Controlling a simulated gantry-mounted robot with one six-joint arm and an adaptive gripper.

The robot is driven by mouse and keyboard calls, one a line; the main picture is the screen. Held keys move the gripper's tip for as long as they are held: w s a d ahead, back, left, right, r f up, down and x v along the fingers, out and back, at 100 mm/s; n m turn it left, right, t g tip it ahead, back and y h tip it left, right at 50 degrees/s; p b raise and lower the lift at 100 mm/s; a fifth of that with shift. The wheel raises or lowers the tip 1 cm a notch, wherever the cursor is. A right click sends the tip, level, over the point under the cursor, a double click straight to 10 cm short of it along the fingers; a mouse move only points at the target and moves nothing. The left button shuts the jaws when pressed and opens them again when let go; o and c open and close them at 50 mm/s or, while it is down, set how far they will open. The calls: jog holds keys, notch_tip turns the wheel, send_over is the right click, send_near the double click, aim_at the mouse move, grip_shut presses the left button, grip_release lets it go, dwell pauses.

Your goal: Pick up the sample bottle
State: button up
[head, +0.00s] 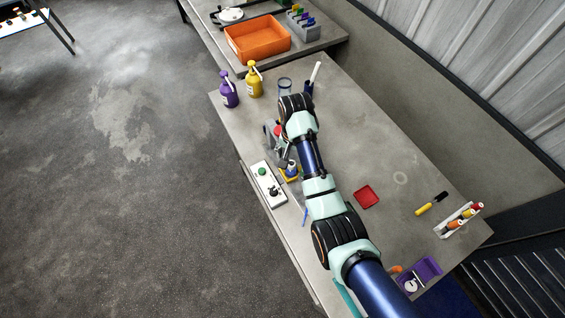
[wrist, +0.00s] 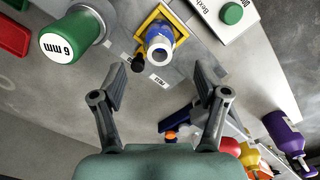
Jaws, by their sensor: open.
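A small blue-and-white bottle (wrist: 160,42) stands in a square yellow holder (wrist: 146,22) on the grey bench in the wrist view; it looks like the sample bottle. In the head view the bottle (head: 292,169) is small, beside the white control box and partly crowded by my arm. My gripper (wrist: 160,86) is open and empty, its two dark fingers spread apart. In the wrist picture the bottle is above the gap between the fingertips, not between them. The gripper's fingers are small and partly hidden in the head view.
A green cylinder marked "6 mm" (wrist: 72,38) stands left of the bottle. A white control box with a green button (head: 268,187) lies at the bench edge. Purple (head: 229,92) and yellow (head: 254,80) bottles stand farther along. A red square (head: 366,196) lies on open bench.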

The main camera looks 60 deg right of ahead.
aim_at(291, 168)
jog(key=f+b, duration=0.1)
jog(key=f, duration=0.3)
jog(key=f+b, duration=0.1)
jog(key=f, duration=0.3)
jog(key=shift+s+a+f, duration=0.1)
jog(key=shift+a, duration=0.1)
jog(key=c, duration=1.4)
notch_tip(291, 168, up, 20)
jog(key=p, duration=1)
